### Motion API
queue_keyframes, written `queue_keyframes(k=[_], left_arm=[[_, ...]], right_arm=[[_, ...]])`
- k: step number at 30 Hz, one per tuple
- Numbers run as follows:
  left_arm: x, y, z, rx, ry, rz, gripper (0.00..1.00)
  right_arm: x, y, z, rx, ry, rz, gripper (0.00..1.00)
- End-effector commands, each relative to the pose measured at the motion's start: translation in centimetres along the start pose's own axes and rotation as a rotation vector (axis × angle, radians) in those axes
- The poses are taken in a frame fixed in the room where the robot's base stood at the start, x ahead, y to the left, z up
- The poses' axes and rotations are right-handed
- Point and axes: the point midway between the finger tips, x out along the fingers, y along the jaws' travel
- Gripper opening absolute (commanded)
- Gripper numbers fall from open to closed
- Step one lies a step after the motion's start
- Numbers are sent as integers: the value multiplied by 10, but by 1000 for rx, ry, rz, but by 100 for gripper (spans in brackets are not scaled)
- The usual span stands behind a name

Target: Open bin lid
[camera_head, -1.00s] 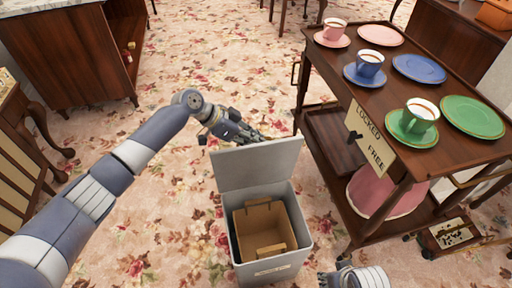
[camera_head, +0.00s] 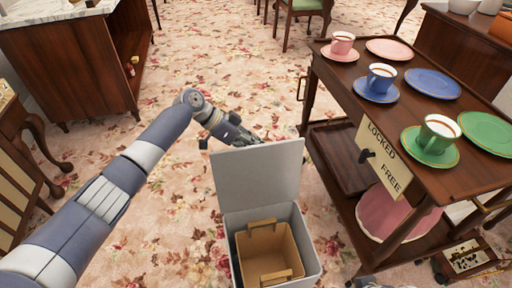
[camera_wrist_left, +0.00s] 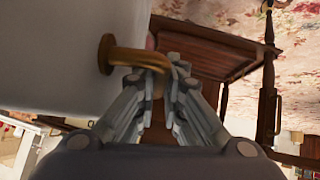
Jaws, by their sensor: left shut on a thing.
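The light grey bin (camera_head: 315,262) stands on the carpet at the lower middle of the head view. Its flat grey lid (camera_head: 258,177) stands raised at the bin's far edge, so the bin's inside is open to view. My left gripper (camera_head: 250,139) is at the lid's upper edge, partly hidden behind it. In the left wrist view my left gripper (camera_wrist_left: 158,72) is shut on a curved brass handle (camera_wrist_left: 130,58) fixed to the grey lid (camera_wrist_left: 75,45). My right gripper does not show; only a bit of my right arm shows at the bottom edge.
A tan box (camera_head: 268,245) with handles sits inside the bin. A wooden trolley (camera_head: 405,95) with cups and plates stands close on the right, bearing a "LOCKED / FREE" sign (camera_head: 383,155). A marble-topped cabinet (camera_head: 70,60) stands at back left. Carpet behind the bin is clear.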

Motion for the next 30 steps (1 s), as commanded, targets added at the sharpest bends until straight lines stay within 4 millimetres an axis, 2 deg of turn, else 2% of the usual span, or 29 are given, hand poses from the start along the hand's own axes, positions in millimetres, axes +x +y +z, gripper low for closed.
queue_keyframes(k=[7, 8, 9, 20, 23, 30], left_arm=[[-1, -1, 0, 0, -1, -3, 0], [-1, -1, 0, 0, -1, -3, 11], [-1, -1, 0, 0, -1, -3, 18], [-2, 0, 0, 1, 0, -2, 18], [-11, 0, 0, 2, 0, -2, 18], [-59, -2, 0, 1, 0, -5, 18]], right_arm=[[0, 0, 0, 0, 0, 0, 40], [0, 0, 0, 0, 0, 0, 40], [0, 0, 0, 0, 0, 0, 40], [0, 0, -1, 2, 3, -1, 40], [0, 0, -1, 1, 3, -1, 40], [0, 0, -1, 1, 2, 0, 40]])
